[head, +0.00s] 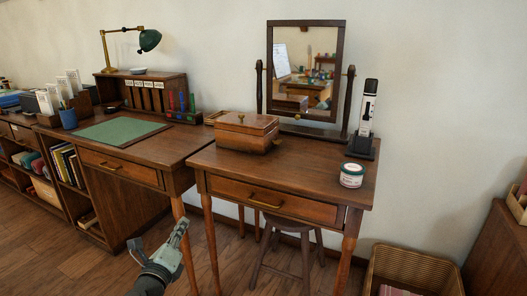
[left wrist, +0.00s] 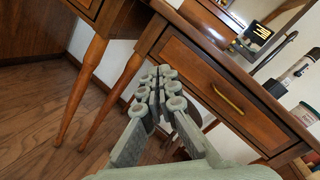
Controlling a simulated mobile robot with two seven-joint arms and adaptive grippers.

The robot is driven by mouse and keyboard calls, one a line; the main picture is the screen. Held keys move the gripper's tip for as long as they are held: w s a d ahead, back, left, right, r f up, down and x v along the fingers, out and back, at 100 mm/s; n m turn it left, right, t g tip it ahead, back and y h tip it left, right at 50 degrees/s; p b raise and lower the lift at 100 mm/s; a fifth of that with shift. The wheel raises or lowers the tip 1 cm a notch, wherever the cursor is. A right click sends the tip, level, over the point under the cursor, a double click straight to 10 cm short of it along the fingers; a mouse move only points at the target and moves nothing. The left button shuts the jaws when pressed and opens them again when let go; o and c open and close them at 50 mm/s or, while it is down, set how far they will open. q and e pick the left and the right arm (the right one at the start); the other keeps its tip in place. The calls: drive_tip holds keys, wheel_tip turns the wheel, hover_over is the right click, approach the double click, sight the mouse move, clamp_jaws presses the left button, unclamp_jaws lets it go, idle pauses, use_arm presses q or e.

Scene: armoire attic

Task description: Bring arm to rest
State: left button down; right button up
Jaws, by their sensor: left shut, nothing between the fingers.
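My left gripper (head: 181,228) is low in the head view, in front of the gap between the desk and the dressing table. It is shut and empty. In the left wrist view its fingers (left wrist: 162,80) are together, with the dressing table's drawer front beyond them. My right gripper is in neither view.
The dressing table (head: 300,163) carries a wooden box (head: 246,135), a mirror (head: 304,72), a small jar (head: 352,174) and a black-and-white device (head: 368,115). A stool (head: 287,250) stands beneath. The desk (head: 185,146) is left; a wicker basket (head: 415,265) is right. Open floor lies lower left.

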use_arm(q)
drive_tip(key=s+a+f+n+g+y, duration=0.2)
drive_tip(key=s+a+f+n+g, duration=0.15)
drive_tip(key=s+f+n, duration=0.4)
drive_tip(key=s+a+f+n+g+y, duration=0.2)
drive_tip(key=s+f+n+g+y, duration=0.15)
drive_tip(key=s+f+n, duration=0.45)
drive_tip(key=s+d+f+n+g+h, duration=0.1)
drive_tip(key=s+d+f+n+g, duration=0.1)
drive_tip(key=s, duration=0.4)
drive_tip(key=s+d+f+n+g+h, duration=0.1)
drive_tip(key=s+f+n+g, duration=0.2)
drive_tip(key=s, duration=0.3)
drive_tip(key=s+d+f+n+g+h, duration=0.2)
drive_tip(key=s+f+n+g, duration=0.1)
drive_tip(key=s, duration=0.3)
drive_tip(key=shift+s+d+f+n+p, duration=0.2)
drive_tip(key=shift+d+n+p, duration=0.15)
drive_tip(key=shift+n, duration=0.3)
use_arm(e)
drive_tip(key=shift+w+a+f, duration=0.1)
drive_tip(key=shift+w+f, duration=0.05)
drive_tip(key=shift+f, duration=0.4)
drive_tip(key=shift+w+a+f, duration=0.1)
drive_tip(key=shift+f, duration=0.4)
